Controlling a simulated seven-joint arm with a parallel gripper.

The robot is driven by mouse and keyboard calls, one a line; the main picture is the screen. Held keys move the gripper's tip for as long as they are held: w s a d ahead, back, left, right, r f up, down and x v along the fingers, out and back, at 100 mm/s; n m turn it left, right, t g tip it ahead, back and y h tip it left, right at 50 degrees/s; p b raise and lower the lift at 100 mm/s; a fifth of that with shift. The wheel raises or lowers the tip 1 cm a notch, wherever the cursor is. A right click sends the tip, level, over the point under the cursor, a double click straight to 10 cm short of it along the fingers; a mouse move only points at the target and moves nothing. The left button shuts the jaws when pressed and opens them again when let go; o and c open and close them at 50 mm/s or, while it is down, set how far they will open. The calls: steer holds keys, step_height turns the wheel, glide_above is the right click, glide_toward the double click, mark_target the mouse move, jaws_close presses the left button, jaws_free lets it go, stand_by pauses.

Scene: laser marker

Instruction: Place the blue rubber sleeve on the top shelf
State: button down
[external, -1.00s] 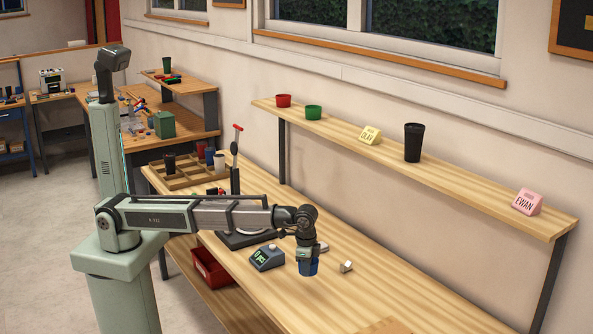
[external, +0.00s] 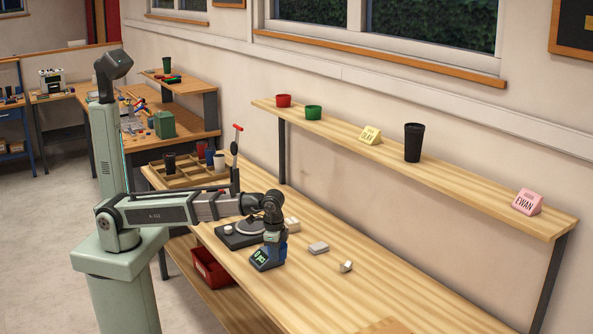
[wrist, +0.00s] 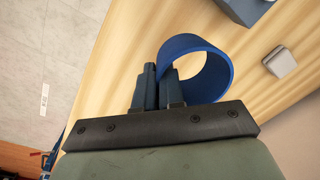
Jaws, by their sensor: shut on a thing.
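The blue rubber sleeve (wrist: 187,43) is an open ring in the wrist view. My gripper (wrist: 159,85) is shut on its wall, one finger inside the ring and one outside. In the external view my gripper (external: 273,234) is low over the workbench, beside the small display box. The sleeve is hard to make out there against that box. The top shelf (external: 460,184) runs along the wall, above and to the right of my gripper.
The display box (external: 264,260) and lever stand (external: 236,170) are close to my arm.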

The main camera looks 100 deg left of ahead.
step_height(320, 180, up, 5)
steer(key=shift+f, duration=0.1)
steer(key=s+a+n, duration=0.4)
steer(key=a+n, duration=0.1)
steer(key=a, duration=0.8)
steer(key=s+a+n, duration=0.3)
steer(key=a+n, duration=0.1)
steer(key=a, duration=0.8)
steer(key=shift+g, duration=0.4)
steer(key=shift+a+f, duration=0.2)
steer(key=shift+f, duration=7.45)
steer(key=shift+f, duration=0.2)
steer(key=c, duration=1.2)
jaws_free()
steer(key=shift+c, duration=0.2)
steer(key=shift+r, duration=0.15)
